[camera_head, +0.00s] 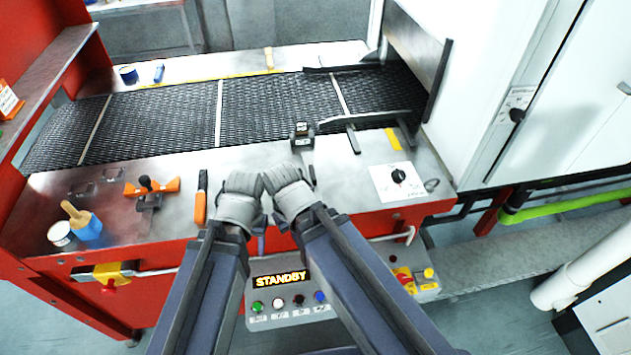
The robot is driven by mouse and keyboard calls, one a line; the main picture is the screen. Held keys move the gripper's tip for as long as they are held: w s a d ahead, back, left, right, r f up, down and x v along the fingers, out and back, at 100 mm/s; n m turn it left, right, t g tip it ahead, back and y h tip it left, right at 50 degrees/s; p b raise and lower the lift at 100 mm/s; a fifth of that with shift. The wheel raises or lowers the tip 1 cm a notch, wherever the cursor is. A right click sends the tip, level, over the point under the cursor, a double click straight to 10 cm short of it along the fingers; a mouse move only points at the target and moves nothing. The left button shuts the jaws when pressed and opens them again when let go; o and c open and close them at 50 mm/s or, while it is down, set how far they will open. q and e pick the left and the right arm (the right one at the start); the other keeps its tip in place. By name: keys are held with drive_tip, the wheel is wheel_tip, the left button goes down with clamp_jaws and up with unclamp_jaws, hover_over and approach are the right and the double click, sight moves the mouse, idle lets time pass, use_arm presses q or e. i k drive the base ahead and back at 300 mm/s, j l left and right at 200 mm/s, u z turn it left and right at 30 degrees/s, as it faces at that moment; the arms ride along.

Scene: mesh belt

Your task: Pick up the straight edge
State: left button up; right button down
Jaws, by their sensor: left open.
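I cannot tell for certain which thing is the straight edge. A long thin dark bar (375,117) lies along the near right side of the mesh belt, and a short dark strip (312,175) shows just right of my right gripper. My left gripper (242,184) is open over the front of the steel ledge, right of an orange-handled tool (200,198). My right gripper (281,179) is close beside it, almost touching. Its fingers are seen from behind, so its opening is hidden. Neither gripper visibly holds anything.
The mesh belt (170,117) runs behind the steel ledge (215,165). On the ledge are an orange clamp-like tool (152,188), a blue pot with a brush (86,226), a white tin (61,235), a small black device (302,135) and a knob plate (398,182). A white cabinet (470,90) stands right.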

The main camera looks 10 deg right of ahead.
sight(313, 177)
drive_tip(key=k+l, duration=0.1)
drive_tip(key=l, duration=0.35)
drive_tip(key=k+l, duration=0.15)
drive_tip(key=l, duration=0.3)
drive_tip(key=k+l, duration=0.1)
drive_tip(key=l, duration=0.4)
drive_tip(key=k+l, duration=0.1)
drive_tip(key=l, duration=0.35)
